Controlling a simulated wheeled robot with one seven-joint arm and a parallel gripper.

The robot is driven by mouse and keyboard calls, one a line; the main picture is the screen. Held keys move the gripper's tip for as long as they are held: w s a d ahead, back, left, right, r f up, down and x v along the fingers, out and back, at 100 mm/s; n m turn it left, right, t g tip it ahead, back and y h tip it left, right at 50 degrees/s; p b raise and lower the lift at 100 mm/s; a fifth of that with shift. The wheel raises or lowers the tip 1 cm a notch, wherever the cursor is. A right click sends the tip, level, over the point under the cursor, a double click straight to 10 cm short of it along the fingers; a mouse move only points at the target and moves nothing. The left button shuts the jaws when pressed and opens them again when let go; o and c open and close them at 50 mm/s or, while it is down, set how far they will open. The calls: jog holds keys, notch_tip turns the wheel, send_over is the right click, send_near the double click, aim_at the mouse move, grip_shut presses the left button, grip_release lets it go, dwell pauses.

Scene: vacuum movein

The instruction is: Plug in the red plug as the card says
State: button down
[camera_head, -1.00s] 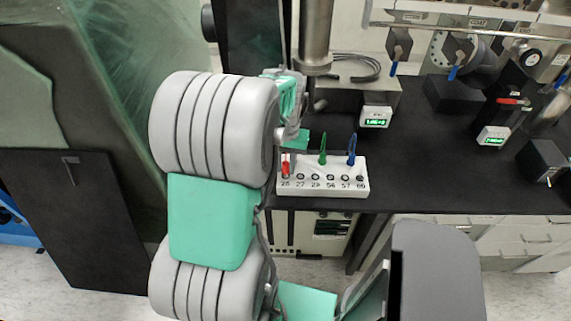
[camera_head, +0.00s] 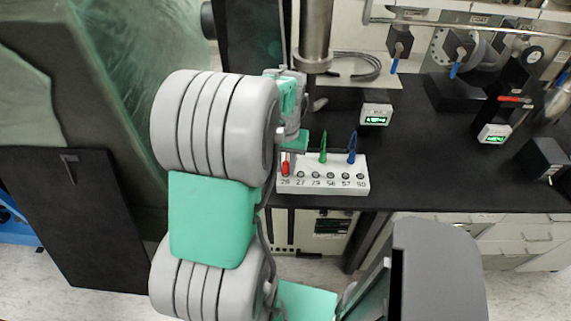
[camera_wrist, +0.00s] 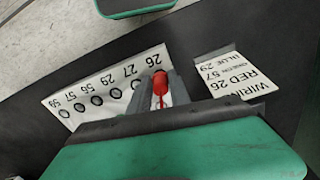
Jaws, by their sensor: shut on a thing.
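The red plug (camera_wrist: 160,84) is between my gripper's fingers (camera_wrist: 162,94) in the wrist view, over the hole marked 26. It also shows at the left end of the white socket block (camera_head: 322,188) in the head view. I cannot tell whether it is seated in the hole or just above it. The block's holes read 26, 27, 29, 56, 57, 59. The card (camera_wrist: 232,76) lies beside the block in the wrist view and shows RED 26 and BLUE 29; another line is too small to read surely. My gripper is shut on the red plug.
A green plug (camera_head: 323,150) and a blue plug (camera_head: 351,150) stand upright at the block's rear. Small boxes with green displays (camera_head: 376,114) (camera_head: 494,133) are on the black bench (camera_head: 430,180). A metal column (camera_head: 315,35) stands behind my gripper.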

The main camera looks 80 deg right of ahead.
jog(key=shift+f+b, duration=0.4)
jog(key=shift+f, duration=0.2)
jog(key=c, duration=1.1)
grip_release()
jog(key=shift+r, duration=0.1)
notch_tip(320, 180, up, 8)
jog(key=shift+f+b, duration=0.15)
jog(key=shift+b, duration=0.3)
